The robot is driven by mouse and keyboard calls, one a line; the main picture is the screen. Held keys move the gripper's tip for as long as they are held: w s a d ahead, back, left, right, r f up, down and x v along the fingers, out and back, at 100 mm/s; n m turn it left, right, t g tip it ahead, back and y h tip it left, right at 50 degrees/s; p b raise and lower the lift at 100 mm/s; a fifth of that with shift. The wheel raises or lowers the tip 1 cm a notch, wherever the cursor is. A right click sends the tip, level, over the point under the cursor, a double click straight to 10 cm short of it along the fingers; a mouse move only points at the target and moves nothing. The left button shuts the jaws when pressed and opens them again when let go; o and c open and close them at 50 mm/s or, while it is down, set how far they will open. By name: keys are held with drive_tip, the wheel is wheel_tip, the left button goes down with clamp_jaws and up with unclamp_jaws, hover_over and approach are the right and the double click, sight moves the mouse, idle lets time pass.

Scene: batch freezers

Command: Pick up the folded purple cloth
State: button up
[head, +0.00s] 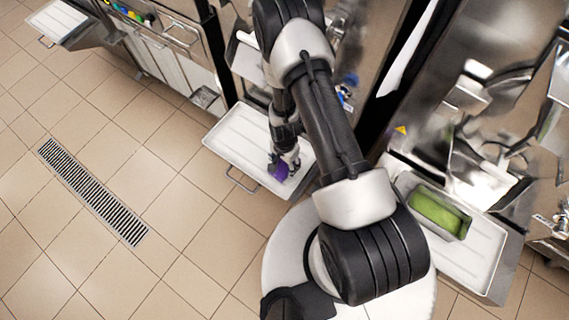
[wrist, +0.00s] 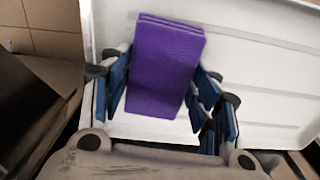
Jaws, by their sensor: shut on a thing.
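The folded purple cloth (wrist: 165,68) is between the fingers of my gripper (wrist: 165,90) in the wrist view. The blue finger pads are on its left and right sides, and my gripper is shut on it. Its layered folded edge shows at the top. In the head view the purple cloth (head: 278,170) is at my gripper (head: 285,166), over the white tray (head: 235,140). I cannot tell whether the cloth still touches the tray.
A second tray (head: 475,255) at the right bears a metal pan (head: 462,224) with green contents. Steel machines stand behind both trays. A floor drain (head: 92,192) lies at the left, with clear tiled floor around it.

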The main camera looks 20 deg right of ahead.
sight(285, 164)
wheel_tip(285, 164, up, 18)
drive_tip(key=p, duration=0.5)
drive_tip(key=shift+r, duration=0.25)
